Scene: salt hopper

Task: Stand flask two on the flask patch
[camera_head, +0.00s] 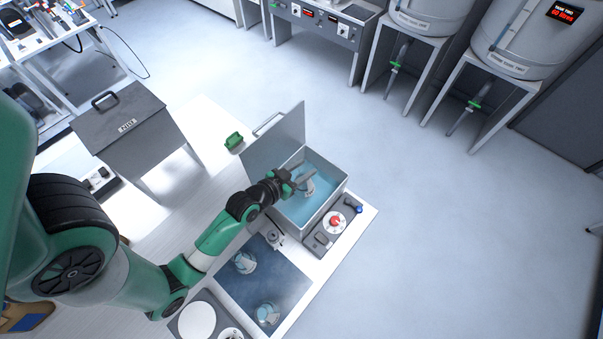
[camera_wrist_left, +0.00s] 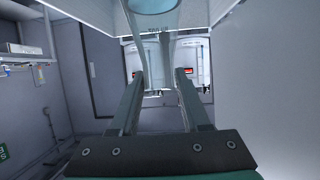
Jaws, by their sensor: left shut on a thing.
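My left gripper (camera_head: 301,177) is over the open water bath (camera_head: 334,196) and is shut on a clear flask (camera_head: 308,188) with pale blue contents. In the left wrist view the flask (camera_wrist_left: 158,50) stands out between the two fingers (camera_wrist_left: 160,100); its small marking is too blurred to read. How deep it sits in the bath, I cannot tell. The dark blue patch (camera_head: 240,289) lies in front of the bath. Two similar flasks, one upper (camera_head: 245,262) and one lower (camera_head: 268,312), stand on it. My right gripper is not in view.
The bath's lid (camera_head: 275,145) stands open at its back left. A control panel with a red knob (camera_head: 336,221) is on its right. A white round plate (camera_head: 197,320) lies left of the patch. A grey lidded bin (camera_head: 128,122) stands further left.

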